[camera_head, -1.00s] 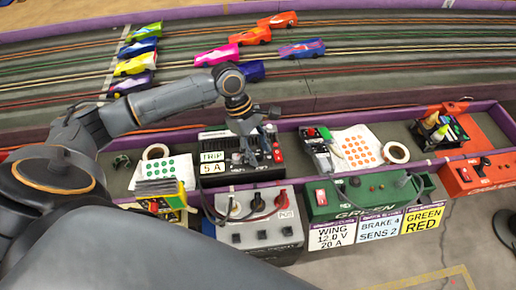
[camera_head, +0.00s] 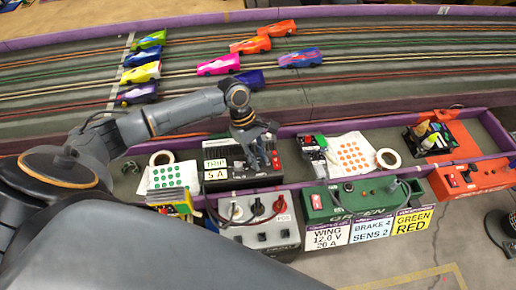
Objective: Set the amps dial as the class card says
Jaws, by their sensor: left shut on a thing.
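The black power unit (camera_head: 207,153) stands in the trackside tray, with a white label reading TRIP 5 A (camera_head: 215,169) on its left front and red parts at its right end. My left gripper (camera_head: 261,160) points down at the right half of this unit. It is shut on a dial there; the fingers hide the dial, so its pointer and scale cannot be read. The white class card (camera_head: 329,238) hangs below the green box and reads WING, 12.0 V, 20 A. My right gripper is not in view.
A grey box (camera_head: 284,232) with red and black knobs stands in front of the unit. A green box (camera_head: 363,199) and a red box (camera_head: 462,180) stand to the right. Tape rolls and dotted sheets lie in the tray. Several toy cars stand on the track behind.

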